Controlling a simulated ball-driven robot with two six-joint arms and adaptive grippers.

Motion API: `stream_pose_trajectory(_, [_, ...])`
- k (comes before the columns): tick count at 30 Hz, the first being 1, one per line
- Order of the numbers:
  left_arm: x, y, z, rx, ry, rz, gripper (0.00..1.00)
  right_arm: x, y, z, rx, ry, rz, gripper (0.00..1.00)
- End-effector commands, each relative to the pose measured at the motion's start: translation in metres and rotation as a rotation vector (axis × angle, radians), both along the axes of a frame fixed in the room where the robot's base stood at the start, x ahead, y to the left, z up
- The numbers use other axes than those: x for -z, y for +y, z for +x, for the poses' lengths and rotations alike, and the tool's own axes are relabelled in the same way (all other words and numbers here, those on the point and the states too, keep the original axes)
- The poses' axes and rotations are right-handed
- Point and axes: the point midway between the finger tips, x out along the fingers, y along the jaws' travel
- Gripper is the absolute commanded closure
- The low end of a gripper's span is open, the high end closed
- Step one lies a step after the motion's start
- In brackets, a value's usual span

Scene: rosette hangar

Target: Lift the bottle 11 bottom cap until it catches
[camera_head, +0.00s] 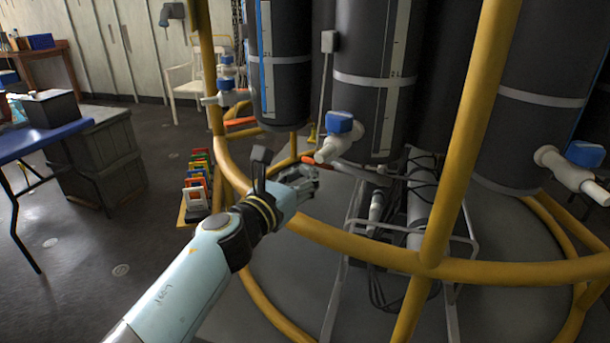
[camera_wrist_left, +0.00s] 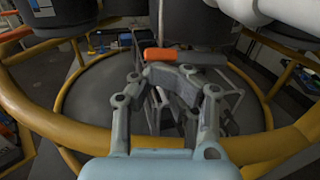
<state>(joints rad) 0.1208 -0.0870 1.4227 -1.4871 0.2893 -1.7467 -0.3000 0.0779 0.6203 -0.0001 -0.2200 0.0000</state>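Dark bottles with pale bands stand in a ring; no number is legible, so I cannot tell which is bottle 11. Under the middle bottle (camera_head: 372,95), a lever with an orange end (camera_head: 308,160) sticks out to the left. The orange end also shows in the left wrist view (camera_wrist_left: 160,54), with a grey part running right from it. My left gripper (camera_head: 303,176) is just below this lever in the head view. In the left wrist view its fingers (camera_wrist_left: 172,76) bend inward just short of the lever. Contact is unclear. My right gripper is out of view.
A yellow tubular frame (camera_head: 400,256) encircles the bottles, with an upright post right of my left gripper. White valves with blue handles (camera_head: 339,122) project from the bottles. A blue table (camera_head: 45,138) and grey crates (camera_head: 100,155) stand left.

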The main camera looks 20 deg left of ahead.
Motion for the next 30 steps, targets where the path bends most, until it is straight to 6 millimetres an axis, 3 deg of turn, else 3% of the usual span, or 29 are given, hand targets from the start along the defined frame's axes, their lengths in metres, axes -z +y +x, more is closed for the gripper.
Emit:
stream_pose_trajectory(15, [0.032,0.001,-0.005,-0.001,0.003,0.001,1.0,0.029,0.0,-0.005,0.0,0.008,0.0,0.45])
stream_pose_trajectory(26, [0.032,0.002,-0.006,-0.002,0.004,0.001,1.0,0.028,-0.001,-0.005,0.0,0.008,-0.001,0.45])
stream_pose_trajectory(30, [0.033,0.005,-0.015,-0.002,0.006,0.002,1.0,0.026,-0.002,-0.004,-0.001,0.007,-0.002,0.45])
